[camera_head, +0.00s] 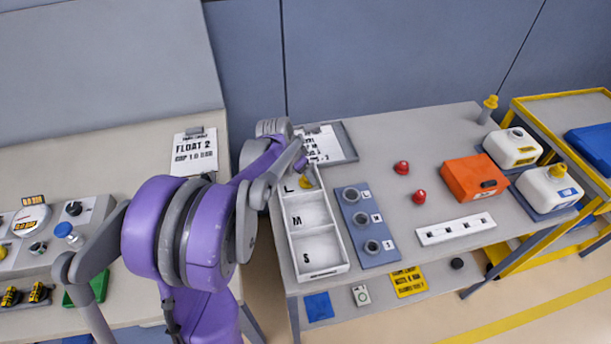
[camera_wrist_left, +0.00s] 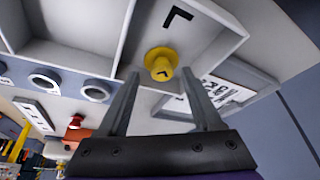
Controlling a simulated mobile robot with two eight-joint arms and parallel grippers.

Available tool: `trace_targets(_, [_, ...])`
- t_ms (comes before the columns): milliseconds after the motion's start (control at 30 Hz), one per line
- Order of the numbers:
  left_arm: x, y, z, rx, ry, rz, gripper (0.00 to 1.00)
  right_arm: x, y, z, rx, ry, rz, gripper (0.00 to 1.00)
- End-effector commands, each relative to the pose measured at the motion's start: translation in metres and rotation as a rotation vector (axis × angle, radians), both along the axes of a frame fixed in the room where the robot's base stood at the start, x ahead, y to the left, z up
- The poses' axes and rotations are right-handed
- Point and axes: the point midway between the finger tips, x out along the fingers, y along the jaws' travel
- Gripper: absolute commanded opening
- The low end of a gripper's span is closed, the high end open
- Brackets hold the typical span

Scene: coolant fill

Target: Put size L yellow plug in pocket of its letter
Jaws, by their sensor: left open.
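In the head view the plug (camera_head: 306,182) is partly hidden by my arm. My left gripper (camera_wrist_left: 160,76) is open, its fingertips on either side of the plug with gaps, not closed on it. In the head view the left gripper (camera_head: 303,160) is over the tray's far end. The M and S pockets look empty. My right gripper is not in view.
A blue plate (camera_head: 351,217) with several grey rings lies right of the tray. Two red plugs (camera_head: 401,168) stand beyond it, near an orange box (camera_head: 475,176). A clipboard (camera_head: 330,144) lies behind the tray. White jugs (camera_head: 514,147) stand at the right.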

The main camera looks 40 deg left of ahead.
Motion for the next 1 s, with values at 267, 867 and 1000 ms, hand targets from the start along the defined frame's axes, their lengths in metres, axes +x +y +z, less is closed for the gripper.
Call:
trace_targets(267, [-0.024, 0.004, 0.058, 0.001, 0.0, 0.001, 0.67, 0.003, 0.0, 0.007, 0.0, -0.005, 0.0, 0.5])
trace_targets(867, [-0.089, -0.111, 0.083, 0.016, 0.0, 0.052, 0.67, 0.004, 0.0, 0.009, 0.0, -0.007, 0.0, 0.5])
trace_targets(1000, [-0.134, -0.167, 0.066, 0.02, -0.031, 0.093, 0.67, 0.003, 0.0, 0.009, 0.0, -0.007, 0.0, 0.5])
